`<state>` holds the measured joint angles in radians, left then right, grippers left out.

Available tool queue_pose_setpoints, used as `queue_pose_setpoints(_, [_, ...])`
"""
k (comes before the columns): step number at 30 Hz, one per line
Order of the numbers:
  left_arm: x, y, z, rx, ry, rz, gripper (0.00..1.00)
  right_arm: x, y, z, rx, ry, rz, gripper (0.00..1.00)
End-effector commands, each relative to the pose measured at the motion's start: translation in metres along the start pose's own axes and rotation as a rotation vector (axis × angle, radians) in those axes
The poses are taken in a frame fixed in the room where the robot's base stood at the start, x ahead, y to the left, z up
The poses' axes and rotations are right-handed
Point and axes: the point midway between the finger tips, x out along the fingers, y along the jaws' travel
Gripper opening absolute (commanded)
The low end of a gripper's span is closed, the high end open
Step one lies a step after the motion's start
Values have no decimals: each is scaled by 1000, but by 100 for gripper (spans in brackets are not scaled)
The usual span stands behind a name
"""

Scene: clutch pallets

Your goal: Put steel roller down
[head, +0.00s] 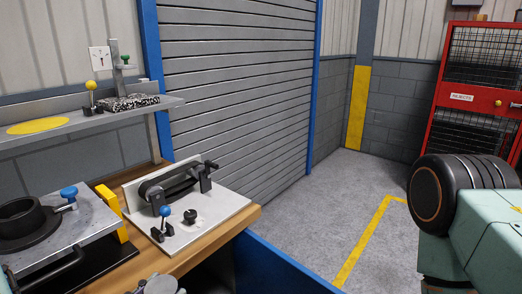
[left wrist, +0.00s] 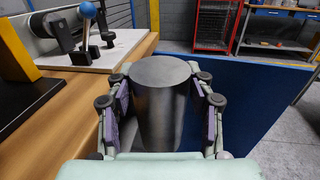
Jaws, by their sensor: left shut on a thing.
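The steel roller (left wrist: 160,110) is a dark grey cylinder in the left wrist view, roughly upright with its flat round top showing. My left gripper (left wrist: 160,82) is shut on it, with one padded finger on each side. The roller stands out in front of the wooden bench's (left wrist: 75,115) edge in that view. Its lower end is hidden by the gripper, so I cannot tell whether it touches anything. In the head view only a small grey part shows at the bottom edge, too cut off to tell. My right gripper is in neither view.
The bench (head: 248,212) carries a plate fixture (head: 215,212) with a blue-knobbed lever, and a grey block fixture (head: 90,232) with a black ring. A shelf (head: 70,122) hangs above. A blue panel (head: 285,262) borders the bench. A red cage (head: 455,95) stands at the right.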

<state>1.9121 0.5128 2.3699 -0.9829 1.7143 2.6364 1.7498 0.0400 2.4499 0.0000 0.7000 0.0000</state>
Motion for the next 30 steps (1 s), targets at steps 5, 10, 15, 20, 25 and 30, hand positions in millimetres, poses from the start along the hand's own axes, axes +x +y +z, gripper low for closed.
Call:
queue_pose_setpoints(5, [0, 0, -24, 0, -3, 0, 0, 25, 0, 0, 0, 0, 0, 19])
queue_pose_setpoints(10, [0, 0, -30, 0, -3, 0, 0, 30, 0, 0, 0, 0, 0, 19])
queue_pose_setpoints(15, [0, 0, -29, 0, -3, 0, 0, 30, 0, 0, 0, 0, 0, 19])
queue_pose_setpoints(20, [0, 0, -29, 0, -3, 0, 0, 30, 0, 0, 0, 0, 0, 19])
queue_pose_setpoints(25, [0, 0, -29, 0, -3, 0, 0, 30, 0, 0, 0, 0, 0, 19])
queue_pose_setpoints(30, [-3, 0, -29, -1, -2, 3, 0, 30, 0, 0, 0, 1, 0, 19])
